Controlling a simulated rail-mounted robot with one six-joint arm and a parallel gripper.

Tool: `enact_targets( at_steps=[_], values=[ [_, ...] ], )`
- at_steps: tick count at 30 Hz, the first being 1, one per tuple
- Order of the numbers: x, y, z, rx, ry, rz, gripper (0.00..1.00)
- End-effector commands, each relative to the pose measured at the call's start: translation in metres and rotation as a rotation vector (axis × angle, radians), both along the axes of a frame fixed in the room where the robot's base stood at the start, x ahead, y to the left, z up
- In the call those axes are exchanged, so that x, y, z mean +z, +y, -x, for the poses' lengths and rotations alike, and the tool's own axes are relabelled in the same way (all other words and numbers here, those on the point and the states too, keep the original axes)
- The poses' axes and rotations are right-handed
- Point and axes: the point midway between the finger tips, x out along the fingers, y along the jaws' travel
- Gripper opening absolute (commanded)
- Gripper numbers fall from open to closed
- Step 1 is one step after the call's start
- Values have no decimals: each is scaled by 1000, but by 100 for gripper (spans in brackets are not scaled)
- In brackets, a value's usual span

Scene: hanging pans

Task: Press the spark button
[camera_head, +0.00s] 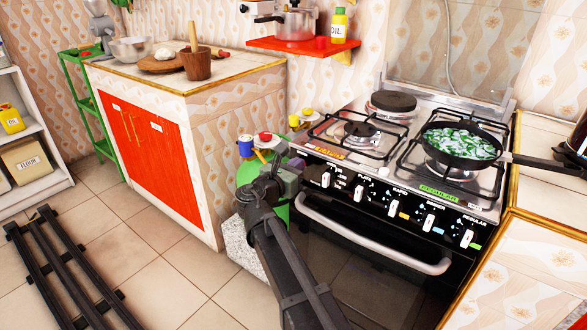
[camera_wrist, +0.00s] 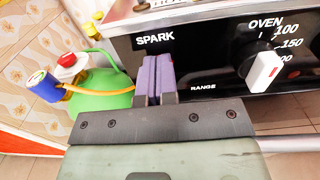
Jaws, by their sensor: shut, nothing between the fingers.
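The stove's black front panel (camera_head: 395,210) runs below the burners. In the wrist view the word SPARK (camera_wrist: 155,40) is printed on this panel, just above my fingertips. My gripper (camera_wrist: 157,68) is shut and empty, with its two purple fingers together and pointing at the panel below that word. The spark button itself cannot be made out; my fingers cover the panel there. I cannot tell whether the fingertips touch it. In the head view my gripper (camera_head: 291,170) is at the panel's left end.
The white oven knob (camera_wrist: 262,68) is right of my fingers. A green gas bottle (camera_wrist: 100,105) with a red-topped valve and a blue-and-yellow part stands to the left. The oven handle (camera_head: 365,248) runs below the panel. A pan (camera_head: 462,146) with green contents sits on the right burner.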

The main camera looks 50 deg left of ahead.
Motion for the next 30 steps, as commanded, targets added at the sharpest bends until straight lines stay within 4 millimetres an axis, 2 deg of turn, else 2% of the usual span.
enact_targets(
  at_steps=[1, 6, 11, 17, 24, 30],
  values=[
    [1, 1, -6, -5, -1, 1, 0],
    [1, 1, -7, -6, -1, 1, 0],
    [1, -2, -1, -7, -2, 1, 0],
    [3, -14, 32, -12, -4, -1, 0],
    [2, -24, 91, -11, -4, -1, 0],
    [2, -28, 124, -12, -3, -1, 0]
  ],
)
